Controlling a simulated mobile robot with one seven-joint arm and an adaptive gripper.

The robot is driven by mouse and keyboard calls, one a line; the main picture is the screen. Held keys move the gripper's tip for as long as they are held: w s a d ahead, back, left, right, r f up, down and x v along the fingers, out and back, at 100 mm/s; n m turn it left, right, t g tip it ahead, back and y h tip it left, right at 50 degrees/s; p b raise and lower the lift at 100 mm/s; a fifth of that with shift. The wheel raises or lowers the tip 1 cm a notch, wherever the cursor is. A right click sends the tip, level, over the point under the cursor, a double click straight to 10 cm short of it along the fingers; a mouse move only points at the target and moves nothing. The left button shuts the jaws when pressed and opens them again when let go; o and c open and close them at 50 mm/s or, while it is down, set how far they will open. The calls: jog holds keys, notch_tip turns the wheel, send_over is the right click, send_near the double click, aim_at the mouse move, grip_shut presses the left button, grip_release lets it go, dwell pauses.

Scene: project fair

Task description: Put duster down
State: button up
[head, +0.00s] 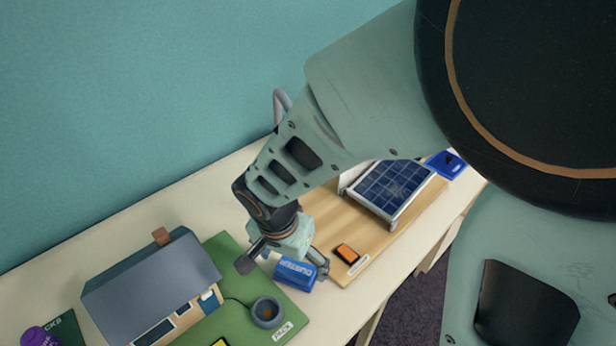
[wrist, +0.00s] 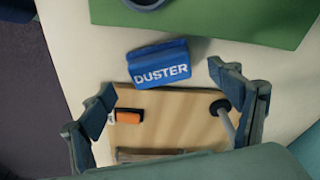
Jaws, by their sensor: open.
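The blue duster (head: 296,274), with white DUSTER lettering, lies on the cream table (head: 226,177) between a green board and a wooden board. In the wrist view the duster (wrist: 158,66) lies just ahead of the fingertips, its lettering facing up. I cannot tell whether it touches either board. My gripper (head: 285,265) is open, low over the table at the duster. In the wrist view my gripper (wrist: 165,85) has its fingers spread wide, with nothing held between them.
The green board (head: 231,258) bears a model house (head: 150,286) and a dark round pot (head: 267,313). The wooden board (head: 345,228) bears a solar panel (head: 392,190) and a small orange-and-black item (head: 347,253). The table's front edge is close to the duster. The wall stands behind.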

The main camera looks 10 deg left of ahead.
aim_at(290, 284)
jog(key=p+v, duration=0.3)
jog(key=v, duration=0.4)
jog(key=shift+r+p, duration=0.25)
jog(key=shift+p, duration=0.05)
